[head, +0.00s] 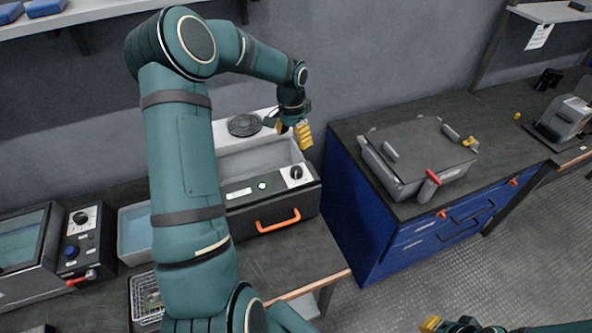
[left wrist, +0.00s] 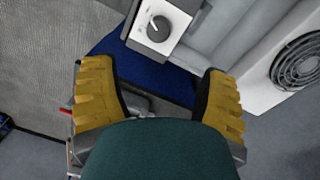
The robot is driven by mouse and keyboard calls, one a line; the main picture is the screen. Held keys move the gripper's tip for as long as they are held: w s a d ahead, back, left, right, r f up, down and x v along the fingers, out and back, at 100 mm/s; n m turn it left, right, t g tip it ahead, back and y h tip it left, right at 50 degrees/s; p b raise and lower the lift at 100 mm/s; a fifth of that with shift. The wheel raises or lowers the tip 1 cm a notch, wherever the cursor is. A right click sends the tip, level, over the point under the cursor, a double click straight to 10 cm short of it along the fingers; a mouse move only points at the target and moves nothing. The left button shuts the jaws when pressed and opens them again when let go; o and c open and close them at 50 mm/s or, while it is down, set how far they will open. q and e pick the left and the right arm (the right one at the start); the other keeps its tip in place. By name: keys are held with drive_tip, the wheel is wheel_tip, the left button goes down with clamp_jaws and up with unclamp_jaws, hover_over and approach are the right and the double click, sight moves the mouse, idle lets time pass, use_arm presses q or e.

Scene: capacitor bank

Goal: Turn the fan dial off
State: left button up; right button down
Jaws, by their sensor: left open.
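The fan dial is a dark round knob (head: 296,172) on a white plate, at the front right of a grey box with an orange handle. It also shows in the left wrist view as a knob (left wrist: 158,28) with a pointer line, near the top. A round black fan grille (head: 244,125) sits at the back of the same unit; the left wrist view shows the grille (left wrist: 300,60) at right. My left gripper (head: 294,131) is open and empty, above the unit behind the dial, not touching it. My right gripper (head: 447,325) shows only partly at the bottom edge.
A blue cabinet (head: 352,205) stands right of the unit, with a grey case (head: 420,155) on top. Another device (head: 82,240) with its own dial and red lever is at left. A wire basket (head: 146,297) sits in front of it.

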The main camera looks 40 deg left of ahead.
sight(296, 170)
use_arm(q)
drive_tip(key=f, duration=0.9)
drive_tip(key=d+f, duration=0.1)
drive_tip(key=f, duration=0.3)
drive_tip(key=shift+f, duration=0.2)
drive_tip(key=c, duration=1.2)
